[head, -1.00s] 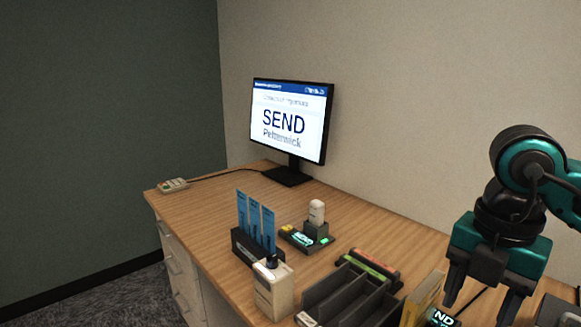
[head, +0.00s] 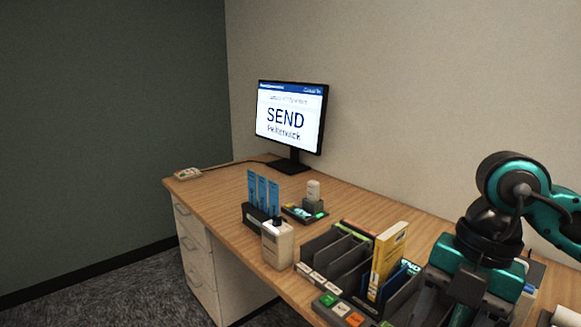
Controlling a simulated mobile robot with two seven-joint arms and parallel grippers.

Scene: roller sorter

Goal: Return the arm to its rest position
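My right gripper (head: 458,314) hangs at the lower right, its arm coming in from the right edge. Its fingers point down and stand apart, with nothing seen between them; the tips are close to or cut by the frame's bottom edge. It is in front of the right end of a dark slotted sorter (head: 318,243) and hides part of the desk. A yellow upright item (head: 388,258) stands in the sorter, left of the gripper. My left gripper is not in view.
The wooden desk (head: 225,190) holds a monitor (head: 291,117) reading SEND, a holder with blue slips (head: 262,195), a white bottle-like box (head: 277,245), a small device with a white top (head: 313,190) and labelled buttons (head: 340,309). The desk's left back is mostly clear.

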